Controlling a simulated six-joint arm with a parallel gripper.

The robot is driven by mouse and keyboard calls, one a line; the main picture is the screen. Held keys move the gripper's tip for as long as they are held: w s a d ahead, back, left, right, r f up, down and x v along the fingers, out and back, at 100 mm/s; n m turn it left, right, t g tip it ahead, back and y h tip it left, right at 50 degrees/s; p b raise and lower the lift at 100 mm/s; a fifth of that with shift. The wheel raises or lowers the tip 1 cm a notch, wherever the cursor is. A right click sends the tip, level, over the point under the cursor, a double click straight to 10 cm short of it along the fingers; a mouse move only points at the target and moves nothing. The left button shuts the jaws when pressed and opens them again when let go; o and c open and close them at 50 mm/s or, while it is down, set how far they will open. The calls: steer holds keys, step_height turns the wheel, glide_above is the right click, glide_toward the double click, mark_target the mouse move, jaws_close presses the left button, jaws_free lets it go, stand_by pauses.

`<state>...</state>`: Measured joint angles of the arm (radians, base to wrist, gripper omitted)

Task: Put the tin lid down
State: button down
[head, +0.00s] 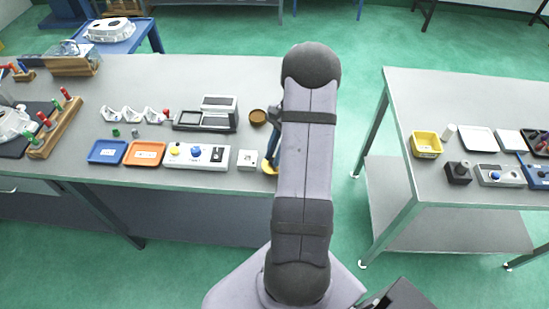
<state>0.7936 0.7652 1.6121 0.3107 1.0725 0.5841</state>
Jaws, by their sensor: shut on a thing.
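My gripper (271,160) shows only in part at the left edge of my arm, which hides most of it. It is over the front right of the left bench and is shut on a small yellow-gold thing (268,170), which I take for the tin lid. My arm covers part of the lid, so its tilt and any gap above the bench cannot be told. A round open tin (258,117) with a brown inside stands on the bench behind the gripper.
Left of the gripper are a small white box (247,159), a white control panel (196,155), an orange tray (145,153) and a blue tray (107,152). A grey case (206,113) with a raised lid stands behind. A second bench (400,125) is at right, across a gap.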

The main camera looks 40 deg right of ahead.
steer(key=shift+f+p, duration=0.3)
steer(key=shift+f, duration=1)
steer(key=shift+f, duration=0.2)
steer(key=c, duration=1.6)
jaws_free()
steer(key=shift+r, duration=0.15)
steer(key=b+v, duration=0.3)
steer(key=v, duration=0.9)
steer(key=shift+r+b, duration=0.15)
steer(key=shift+b, duration=0.2)
steer(key=shift+a, duration=0.1)
